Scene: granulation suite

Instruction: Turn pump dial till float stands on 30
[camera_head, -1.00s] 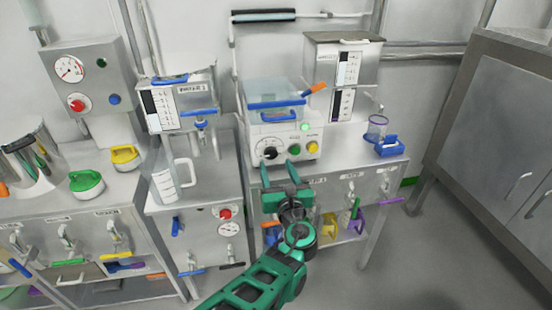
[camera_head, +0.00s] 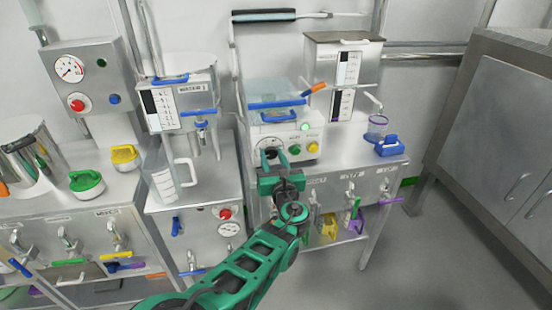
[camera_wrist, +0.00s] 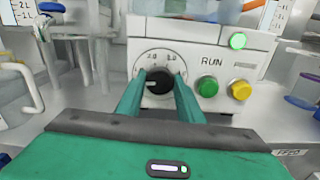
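The pump (camera_head: 315,135) is a white box on the middle bench, with a lit green lamp (camera_wrist: 238,41), a green RUN button (camera_wrist: 208,87) and a yellow button (camera_wrist: 240,90). Its black dial (camera_wrist: 158,83) has a white pointer mark facing left, on a white numbered scale. My gripper (camera_head: 271,153) is in front of the pump. In the wrist view its green fingers (camera_wrist: 159,88) stand apart on either side of the dial, with small gaps beside it. Black-and-white gauge strips show on the right-hand tank (camera_head: 343,85) and the left-hand tank (camera_head: 158,105); I cannot make out a float.
A clear tub with a blue bar (camera_head: 277,100) sits on top of the pump. A clear jug (camera_head: 170,180) stands to the left, and a blue holder (camera_head: 388,146) with a clear cup stands to the right. Taps line the bench front below my gripper.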

